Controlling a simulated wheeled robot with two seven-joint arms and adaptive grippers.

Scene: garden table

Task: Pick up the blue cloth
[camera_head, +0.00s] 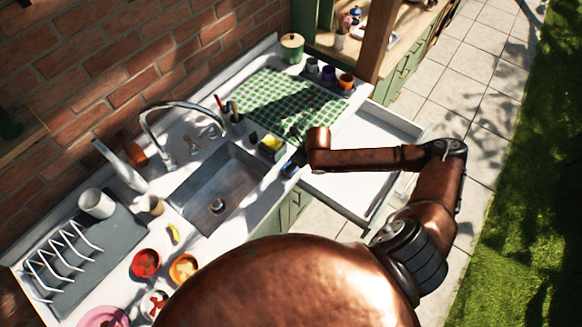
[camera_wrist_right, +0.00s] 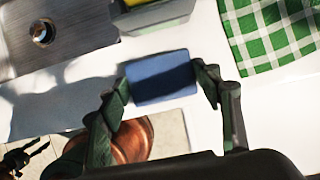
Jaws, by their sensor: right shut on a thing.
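The blue cloth (camera_wrist_right: 161,76) shows in the right wrist view as a small blue block-like piece between the two fingers of my right gripper (camera_wrist_right: 164,88). The gripper is shut on it, over the white counter's front edge. In the head view the blue cloth (camera_head: 289,169) is a small blue patch at the counter edge, right of the sink, and my right forearm partly hides the gripper there. I cannot tell whether the cloth still touches the counter.
A yellow sponge (camera_head: 271,143) in a holder stands close behind the cloth. The sink (camera_head: 229,178) is to the left, and a green checked towel (camera_head: 275,100) lies behind. An open white drawer (camera_head: 340,187) juts out under my right arm. Bowls (camera_head: 145,263) stand at the front left.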

